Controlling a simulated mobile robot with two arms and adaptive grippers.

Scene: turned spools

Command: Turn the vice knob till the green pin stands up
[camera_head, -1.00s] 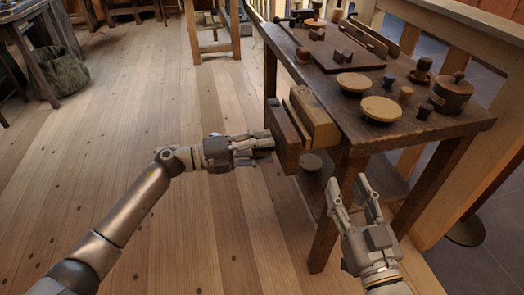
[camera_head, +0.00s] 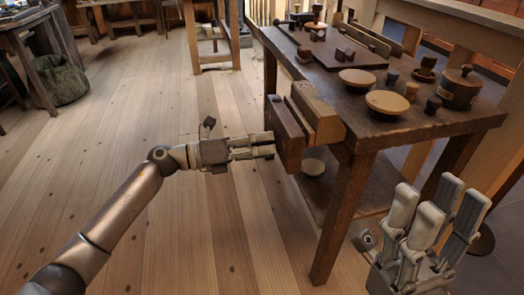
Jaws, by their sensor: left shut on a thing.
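The wooden vice (camera_head: 285,134) sits on the left end of the workbench, with a dark front jaw and lighter wood behind it. My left gripper (camera_head: 270,145) is at the outer face of the dark jaw, its fingers closed together and pointing right. It is shut on the vice knob, which the fingers hide. I cannot make out the green pin. My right gripper (camera_head: 435,205) is open and empty at the lower right, in front of the bench and apart from it.
The workbench (camera_head: 372,130) carries two round wooden discs, a lidded pot (camera_head: 458,88), small dark pieces and a board with blocks. The plank floor (camera_head: 180,235) around my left arm is clear.

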